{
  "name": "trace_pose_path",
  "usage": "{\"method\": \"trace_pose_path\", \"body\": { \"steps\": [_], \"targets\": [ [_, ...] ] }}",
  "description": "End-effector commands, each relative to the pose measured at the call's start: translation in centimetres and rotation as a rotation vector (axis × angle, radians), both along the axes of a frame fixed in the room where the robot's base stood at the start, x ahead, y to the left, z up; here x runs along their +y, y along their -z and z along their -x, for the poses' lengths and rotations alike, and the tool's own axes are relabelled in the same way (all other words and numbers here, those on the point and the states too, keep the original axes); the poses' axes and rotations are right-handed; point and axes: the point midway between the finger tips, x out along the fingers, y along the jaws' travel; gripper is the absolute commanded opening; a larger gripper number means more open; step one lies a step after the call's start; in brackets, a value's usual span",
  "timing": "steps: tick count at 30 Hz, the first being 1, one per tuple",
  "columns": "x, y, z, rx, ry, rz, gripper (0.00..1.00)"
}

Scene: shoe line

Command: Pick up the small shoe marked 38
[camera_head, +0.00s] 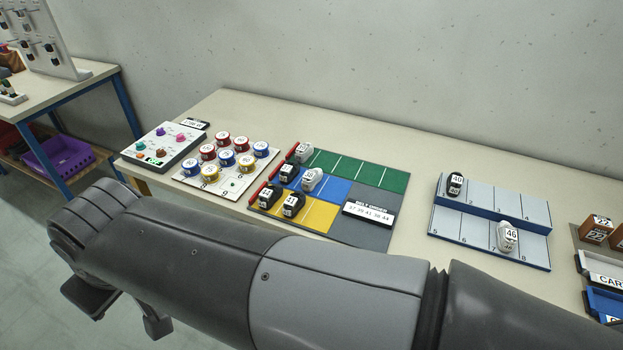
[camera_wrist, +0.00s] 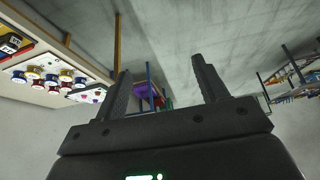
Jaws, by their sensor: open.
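Several small shoes with number labels stand on a mat of green, blue and yellow rows (camera_head: 375,177) in the head view. A white shoe (camera_head: 312,180) on the blue row has a label that may read 38, but it is too small to be sure. Beside it is a black shoe (camera_head: 289,173). A grey-white shoe (camera_head: 303,152) is at the green row's left end. Two black shoes, one at the left (camera_head: 269,196) and one to its right (camera_head: 293,205), are on the yellow row. My gripper (camera_wrist: 161,66) is open and empty in the wrist view, away from the shoes.
Red, blue and yellow tins (camera_head: 226,158) stand left of the mat, near a knob panel (camera_head: 162,144). A numbered rack (camera_head: 480,232) at right holds shoes marked 40 and 46. Brown boxes (camera_head: 596,229) are far right. My arm crosses the front.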

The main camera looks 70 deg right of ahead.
Motion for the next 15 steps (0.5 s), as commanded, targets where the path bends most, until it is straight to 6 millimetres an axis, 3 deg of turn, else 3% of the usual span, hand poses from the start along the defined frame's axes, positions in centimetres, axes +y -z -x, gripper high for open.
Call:
{"method": "trace_pose_path", "body": {
  "steps": [5, 8, 15],
  "targets": [
    [-2.8, -0.3, -2.7, 0.016, 0.117, -0.037, 0.66],
    [-6.0, -0.4, -5.1, 0.027, 0.237, -0.07, 0.66],
    [-16.1, 0.8, -9.5, 0.044, 0.55, -0.132, 0.66]
  ]
}}
